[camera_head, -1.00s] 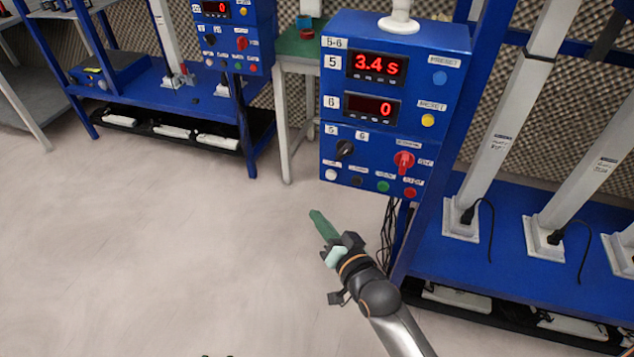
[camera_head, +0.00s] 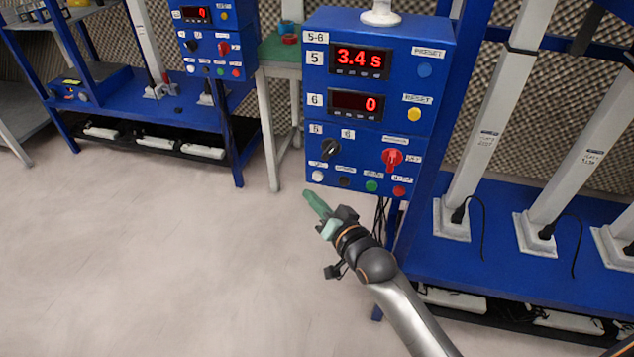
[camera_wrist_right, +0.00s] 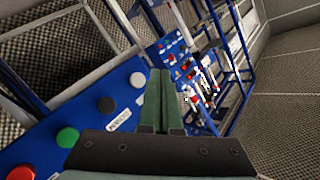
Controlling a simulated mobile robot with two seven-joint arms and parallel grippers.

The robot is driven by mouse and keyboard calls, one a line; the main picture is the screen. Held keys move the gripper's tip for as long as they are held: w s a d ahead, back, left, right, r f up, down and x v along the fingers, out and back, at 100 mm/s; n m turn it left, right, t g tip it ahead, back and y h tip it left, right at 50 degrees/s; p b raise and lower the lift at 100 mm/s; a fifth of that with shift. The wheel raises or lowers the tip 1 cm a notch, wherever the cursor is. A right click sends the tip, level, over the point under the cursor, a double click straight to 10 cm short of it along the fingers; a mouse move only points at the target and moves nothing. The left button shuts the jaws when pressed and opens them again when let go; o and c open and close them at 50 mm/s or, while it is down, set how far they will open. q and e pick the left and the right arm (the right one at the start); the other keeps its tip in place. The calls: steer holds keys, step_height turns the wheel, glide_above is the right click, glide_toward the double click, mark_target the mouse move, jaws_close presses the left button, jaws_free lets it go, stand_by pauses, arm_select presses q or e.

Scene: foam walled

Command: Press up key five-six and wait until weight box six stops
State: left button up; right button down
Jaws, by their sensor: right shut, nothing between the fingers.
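The blue 5-6 control box (camera_head: 440,60) has two red displays. Display 5 (camera_head: 360,60) reads 3.4 s and display 6 (camera_head: 357,103) reads 0. Along its bottom are a white button (camera_head: 318,176), a black button (camera_head: 344,181), a green button (camera_head: 371,186) and a red button (camera_head: 399,191). Their small labels are hard to read. My right gripper (camera_head: 314,200) is shut and empty, its green fingers just below the white button in the head view. The wrist view shows the fingers (camera_wrist_right: 161,100) right of the white button (camera_wrist_right: 137,80); contact cannot be told. My left gripper is out of view.
A black selector (camera_head: 330,148) and a red switch (camera_head: 392,159) sit above the buttons. Right of the box, a blue frame (camera_head: 500,215) carries pale slanted columns with cables. Another control box (camera_head: 215,45) stands back left. The floor (camera_head: 150,260) at left is clear.

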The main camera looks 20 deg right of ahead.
mark_target(318, 176)
steer(key=shift+w+d, duration=0.4)
steer(key=shift+w, duration=0.25)
steer(key=shift+w+d, duration=0.4)
steer(key=shift+w, duration=0.2)
stand_by(1.0)
steer(key=shift+w+d, duration=0.25)
steer(key=shift+w, duration=0.05)
